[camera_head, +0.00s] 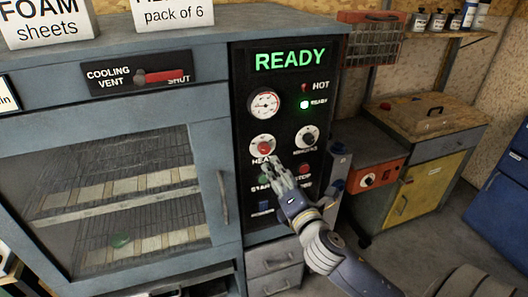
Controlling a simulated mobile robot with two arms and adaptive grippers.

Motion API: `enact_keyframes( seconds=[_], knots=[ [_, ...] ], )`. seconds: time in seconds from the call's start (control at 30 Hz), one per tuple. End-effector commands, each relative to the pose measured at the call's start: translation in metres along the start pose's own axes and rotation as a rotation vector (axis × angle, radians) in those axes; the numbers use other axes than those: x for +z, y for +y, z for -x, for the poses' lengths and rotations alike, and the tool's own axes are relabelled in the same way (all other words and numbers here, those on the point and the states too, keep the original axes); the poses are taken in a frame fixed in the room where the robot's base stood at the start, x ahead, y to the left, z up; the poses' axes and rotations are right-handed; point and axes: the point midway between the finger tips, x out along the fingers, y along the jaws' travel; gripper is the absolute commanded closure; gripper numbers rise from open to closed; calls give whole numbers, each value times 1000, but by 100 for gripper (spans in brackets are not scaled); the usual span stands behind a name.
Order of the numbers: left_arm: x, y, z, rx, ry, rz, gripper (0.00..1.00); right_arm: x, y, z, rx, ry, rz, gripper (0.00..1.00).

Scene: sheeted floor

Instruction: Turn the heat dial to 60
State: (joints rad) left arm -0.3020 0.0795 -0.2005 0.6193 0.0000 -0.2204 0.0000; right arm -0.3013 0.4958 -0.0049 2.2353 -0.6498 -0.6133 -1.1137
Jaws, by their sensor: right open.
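The heat dial (263,147) is a round white dial with a red centre, on the black control panel (244,97) of a grey oven. Its label below is partly covered by my right gripper, and its scale is too small to read. My right gripper (275,167) is open, just below and slightly right of the dial. I cannot tell whether a finger touches it. The green READY display (290,59) is lit at the top of the panel. My left gripper is not in view.
A minutes dial (306,137) sits right of the heat dial, and a gauge (264,104) sits above it. A red stop button (304,169) and a green start button (264,180) are close to my gripper. The oven door handle (223,197) is at left. An orange-fronted unit (375,178) stands at right.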

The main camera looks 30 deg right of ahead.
Motion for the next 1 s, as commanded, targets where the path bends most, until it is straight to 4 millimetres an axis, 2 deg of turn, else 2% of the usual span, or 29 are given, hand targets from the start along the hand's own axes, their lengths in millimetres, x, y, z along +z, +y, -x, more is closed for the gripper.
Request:
enact_keyframes(
  seconds=[0.3,0.5,0.7,1.0],
  knots=[
    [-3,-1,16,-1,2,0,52,2,2,-55,0,-2,-3,52],
    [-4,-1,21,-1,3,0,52,1,1,-82,-1,0,-4,52],
    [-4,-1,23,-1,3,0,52,0,0,-94,-1,1,-4,52],
    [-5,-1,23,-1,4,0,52,-1,0,-95,-1,2,-4,52]
  ],
)
